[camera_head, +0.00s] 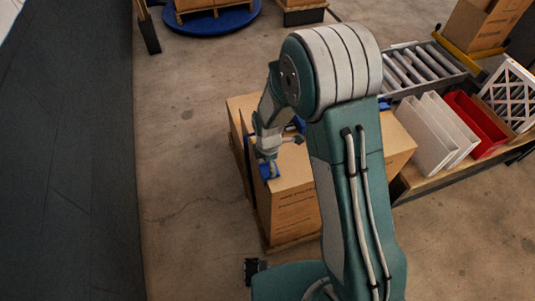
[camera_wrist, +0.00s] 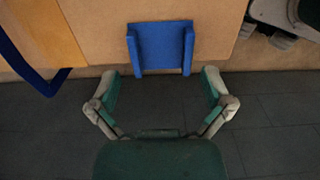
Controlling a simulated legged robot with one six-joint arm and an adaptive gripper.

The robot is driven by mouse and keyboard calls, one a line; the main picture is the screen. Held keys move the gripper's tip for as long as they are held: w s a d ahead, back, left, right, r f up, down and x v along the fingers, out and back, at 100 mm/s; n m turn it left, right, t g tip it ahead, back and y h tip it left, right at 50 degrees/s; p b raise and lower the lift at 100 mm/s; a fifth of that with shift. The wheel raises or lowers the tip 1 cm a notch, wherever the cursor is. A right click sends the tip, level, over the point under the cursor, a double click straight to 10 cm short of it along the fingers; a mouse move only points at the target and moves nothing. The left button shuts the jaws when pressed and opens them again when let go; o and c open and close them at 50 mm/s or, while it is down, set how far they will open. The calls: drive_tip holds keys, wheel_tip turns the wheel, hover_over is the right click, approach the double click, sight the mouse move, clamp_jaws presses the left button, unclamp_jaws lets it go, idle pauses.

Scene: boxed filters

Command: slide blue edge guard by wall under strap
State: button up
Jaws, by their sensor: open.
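The blue edge guard (camera_wrist: 160,46) sits on the cardboard box (camera_wrist: 100,40) at its edge, centred in the wrist view. It also shows as a small blue piece (camera_head: 269,172) below my gripper in the head view. My gripper (camera_wrist: 160,86) is open and empty, its fingers spread either side of the guard's near end, with no contact visible. A dark blue strap (camera_wrist: 24,66) runs over the box edge to the left of the guard, apart from it. In the head view my gripper (camera_head: 268,152) is over the left part of the boxes; my arm hides much of their top.
A dark wall (camera_head: 70,150) stands left, with bare floor between it and the boxes. Another blue piece (camera_head: 299,123) shows behind my gripper.

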sight(268, 170)
drive_tip(key=shift+d+f, duration=0.1)
drive_tip(key=shift+f, duration=1.6)
drive_tip(key=c, duration=0.9)
drive_tip(key=shift+w, duration=0.1)
drive_tip(key=shift+o, duration=0.2)
drive_tip(key=shift+w+a, duration=0.25)
drive_tip(key=shift+w, duration=0.7)
drive_tip(key=shift+w+a, duration=0.3)
drive_tip(key=shift+w, duration=0.6)
drive_tip(key=shift+w+a, duration=0.25)
drive_tip(key=shift+w, duration=0.7)
drive_tip(key=shift+w, duration=0.1)
drive_tip(key=shift+w+a, duration=0.3)
drive_tip(key=shift+w, duration=0.6)
drive_tip(key=shift+w+a, duration=0.3)
drive_tip(key=shift+w, duration=0.65)
drive_tip(key=shift+w+a, duration=0.3)
drive_tip(key=shift+w, duration=0.6)
drive_tip(key=shift+w+f, duration=0.1)
